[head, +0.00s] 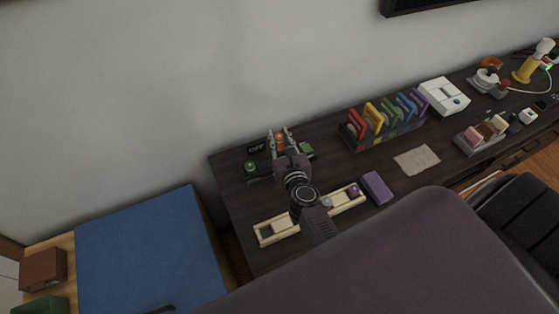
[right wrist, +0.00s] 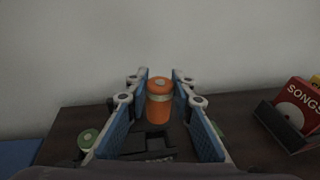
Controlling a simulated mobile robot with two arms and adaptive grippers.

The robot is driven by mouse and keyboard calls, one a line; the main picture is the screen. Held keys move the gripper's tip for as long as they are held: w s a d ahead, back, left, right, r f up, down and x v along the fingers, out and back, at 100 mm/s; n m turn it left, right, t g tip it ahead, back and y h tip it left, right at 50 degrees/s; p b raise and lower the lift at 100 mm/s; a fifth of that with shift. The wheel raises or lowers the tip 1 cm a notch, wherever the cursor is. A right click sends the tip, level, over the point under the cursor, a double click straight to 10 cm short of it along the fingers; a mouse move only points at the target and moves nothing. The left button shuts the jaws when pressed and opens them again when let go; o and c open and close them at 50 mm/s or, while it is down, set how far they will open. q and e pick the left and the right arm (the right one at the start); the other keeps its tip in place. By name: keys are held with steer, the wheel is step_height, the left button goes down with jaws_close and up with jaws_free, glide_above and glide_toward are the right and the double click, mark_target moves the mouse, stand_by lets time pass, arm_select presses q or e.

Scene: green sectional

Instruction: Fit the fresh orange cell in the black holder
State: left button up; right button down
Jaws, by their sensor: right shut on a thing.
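The orange cell (head: 279,138) is a short upright cylinder with a pale band, near the back left of the dark desk. It also shows in the right wrist view (right wrist: 159,103). My right gripper (head: 281,140) is shut on it, with a blue-padded finger on each side. The black holder (head: 257,161), with a small "OFF" sign behind it, is partly hidden by my gripper. In the right wrist view the holder (right wrist: 150,145) lies below and around the cell; I cannot tell if the cell is seated. My left gripper is not in view.
Green round pieces (head: 250,167) flank the holder. A pale wooden tray (head: 264,235) with a purple ball lies in front, beside a purple block (head: 377,187). A rack of coloured cases (head: 386,128) and a white box (head: 444,96) stand rightward. A wall rises behind the desk.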

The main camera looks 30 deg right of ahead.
mark_target(281, 150)
step_height(281, 150, down, 3)
steer(key=shift+f+b, duration=0.15)
steer(key=shift+b, duration=0.85)
steer(key=shift+f+b, duration=0.3)
steer(key=shift+f, duration=0.4)
step_height(281, 150, down, 3)
steer(key=b, duration=0.3)
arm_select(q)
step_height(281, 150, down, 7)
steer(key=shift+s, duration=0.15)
arm_select(e)
steer(key=shift+f, duration=0.5)
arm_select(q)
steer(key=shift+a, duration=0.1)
arm_select(e)
steer(key=shift+f+b, duration=0.25)
steer(key=shift+b, duration=0.25)
steer(key=c, duration=1.7)
jaws_free()
steer(key=shift+r, duration=0.1)
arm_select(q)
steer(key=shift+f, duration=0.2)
